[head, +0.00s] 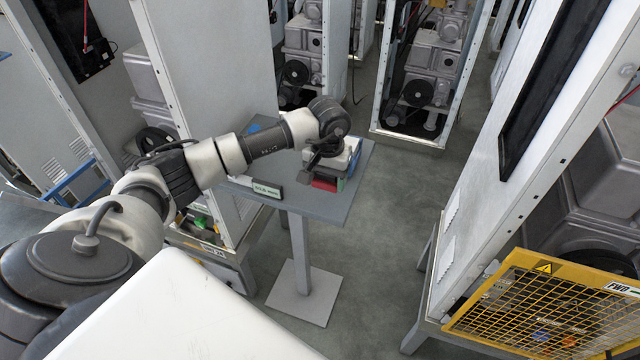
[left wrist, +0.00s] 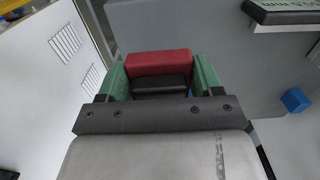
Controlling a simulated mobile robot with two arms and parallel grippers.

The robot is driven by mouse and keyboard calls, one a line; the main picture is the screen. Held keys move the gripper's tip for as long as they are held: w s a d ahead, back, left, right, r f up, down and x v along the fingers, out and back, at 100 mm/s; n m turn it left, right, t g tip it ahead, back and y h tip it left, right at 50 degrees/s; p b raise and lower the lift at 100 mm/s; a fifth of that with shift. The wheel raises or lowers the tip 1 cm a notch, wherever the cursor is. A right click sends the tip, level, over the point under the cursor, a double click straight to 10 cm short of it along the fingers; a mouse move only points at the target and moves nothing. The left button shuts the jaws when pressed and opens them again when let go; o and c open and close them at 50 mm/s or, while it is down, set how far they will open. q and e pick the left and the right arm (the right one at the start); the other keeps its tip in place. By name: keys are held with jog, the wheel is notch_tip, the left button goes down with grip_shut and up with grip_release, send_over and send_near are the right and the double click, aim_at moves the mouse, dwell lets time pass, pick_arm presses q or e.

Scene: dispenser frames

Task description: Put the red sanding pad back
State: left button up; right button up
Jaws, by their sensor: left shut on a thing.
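My left gripper (head: 328,168) is over the right end of a small grey stand table (head: 310,203). It is shut on the red sanding pad (head: 324,185). In the left wrist view the red pad (left wrist: 160,63), with a dark layer along one side, sits between the two green fingers (left wrist: 162,80). A white and blue object (head: 350,158), perhaps a dispenser, is right behind the gripper and partly hidden by it. I cannot tell whether the pad touches it or the table.
A label plate (head: 267,190) is at the table's front edge. A blue block (left wrist: 295,100) shows on the grey surface in the left wrist view. Tall grey cabinets (head: 215,75) stand close at left and right. A yellow mesh guard (head: 545,305) is at lower right. Open floor lies between.

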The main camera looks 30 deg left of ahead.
aim_at(320, 196)
pick_arm(q)
jog(key=shift+s+a+f, duration=0.1)
jog(key=shift+a+f, duration=0.4)
jog(key=shift+a, duration=0.35)
jog(key=shift+a+f+p, duration=0.1)
jog(key=shift+f+p, duration=0.2)
jog(key=shift+p, duration=0.05)
notch_tip(320, 196, down, 3)
jog(key=shift+f+p, duration=0.15)
jog(key=shift+p, duration=0.5)
jog(key=shift+f, duration=0.15)
pick_arm(e)
jog(key=shift+s+d+r, duration=0.3)
jog(key=shift+r, duration=0.25)
jog(key=shift+s+d+r, duration=0.3)
jog(key=shift+r, duration=0.25)
pick_arm(q)
jog(key=shift+f, duration=0.1)
pick_arm(e)
jog(key=shift+f, duration=0.1)
pick_arm(q)
jog(key=shift+f+b, duration=0.1)
jog(key=shift+b, duration=0.2)
jog(key=o, duration=0.9)
pick_arm(e)
jog(key=shift+a+f, duration=0.1)
jog(key=shift+a, duration=0.1)
